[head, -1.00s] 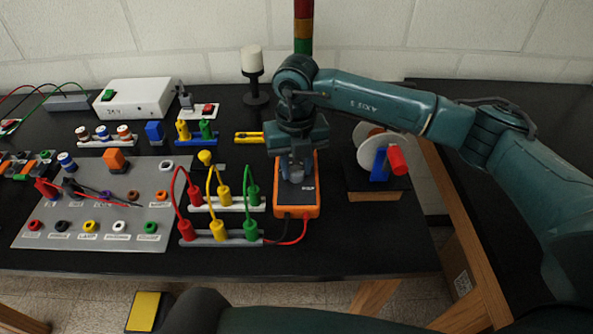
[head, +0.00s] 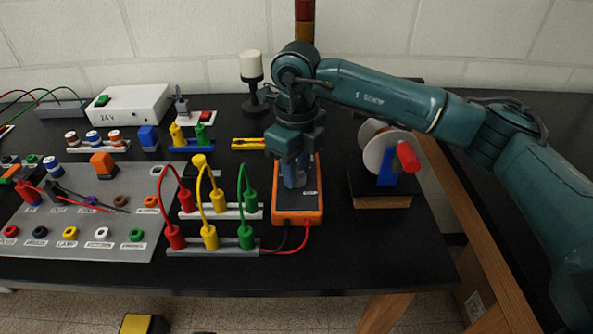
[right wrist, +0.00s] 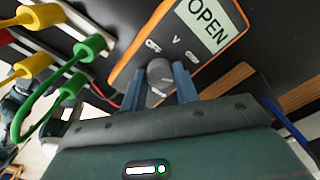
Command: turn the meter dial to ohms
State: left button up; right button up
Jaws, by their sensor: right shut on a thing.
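The orange meter (head: 298,214) with a dark face lies on the black table, its red and black leads leaving the near end. My right gripper (head: 295,180) points down over it and hides the dial in the head view. In the right wrist view the meter (right wrist: 238,12) shows a pale display (right wrist: 207,22) reading OPEN, with small marks, one a V, between display and dial. The grey dial (right wrist: 160,78) sits between the two blue fingers of my right gripper (right wrist: 160,86), which is shut on it. Its exact pointer direction is hard to tell. My left gripper is out of view.
Jumper leads in red, yellow and green (head: 245,236) stand close left of the meter. A spool with a red handle (head: 407,157) stands to the right. A grey panel (head: 100,250) lies at left. Bare table (head: 345,260) is at front right.

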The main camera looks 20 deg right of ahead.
dwell(0.5)
jog(key=o, duration=1)
jog(key=shift+r, duration=0.1)
notch_tip(320, 180, up, 13)
jog(key=shift+b, duration=0.4)
